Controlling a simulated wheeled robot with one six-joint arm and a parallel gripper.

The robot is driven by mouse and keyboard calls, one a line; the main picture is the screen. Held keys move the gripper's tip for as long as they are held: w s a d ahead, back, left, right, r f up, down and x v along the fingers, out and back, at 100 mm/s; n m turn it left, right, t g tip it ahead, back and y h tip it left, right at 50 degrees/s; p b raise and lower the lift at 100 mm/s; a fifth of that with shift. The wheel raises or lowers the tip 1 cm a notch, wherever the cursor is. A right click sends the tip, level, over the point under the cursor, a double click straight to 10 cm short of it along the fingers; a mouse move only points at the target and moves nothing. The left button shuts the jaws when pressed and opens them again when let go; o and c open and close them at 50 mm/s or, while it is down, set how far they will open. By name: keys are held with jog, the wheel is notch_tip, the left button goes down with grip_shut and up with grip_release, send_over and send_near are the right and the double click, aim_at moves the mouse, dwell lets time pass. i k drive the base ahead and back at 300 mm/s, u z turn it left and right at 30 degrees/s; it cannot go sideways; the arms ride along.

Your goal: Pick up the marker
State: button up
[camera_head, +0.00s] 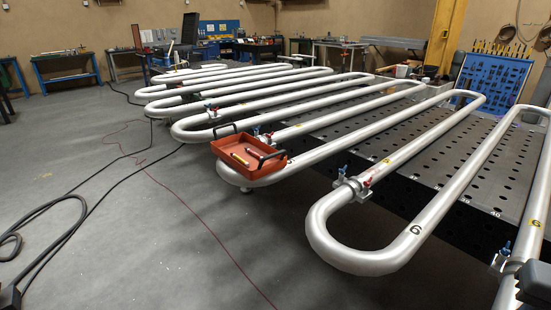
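An orange-red tray (264,171) with dark handles rests on the near bends of the silver pipe coils, left of the middle of the picture. Two small slim items lie in it: a yellowish one (240,159) on the left and a reddish one with a pale part (253,152) to its right. They look pen-like, but they are too small for me to tell which is the marker. I see no gripper fingers in this view, and nothing appears to hold either item.
Silver pipe coils (345,259) run over a dark perforated table (480,180), with clamps (357,187) on them. Black cables (75,225) and a thin red line lie on the grey floor; the floor left of the coils is otherwise open. A dark part sits at the lower right edge.

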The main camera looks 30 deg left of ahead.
aim_at(256, 154)
jog(key=u, duration=0.55)
jog(key=k, duration=0.65)
jog(key=u, duration=1.15)
jog(key=i, duration=0.6)
jog(key=u, duration=0.55)
jog(key=i, duration=1.45)
jog(key=z, duration=1.1)
jog(key=i, duration=0.25)
jog(key=z, duration=1.95)
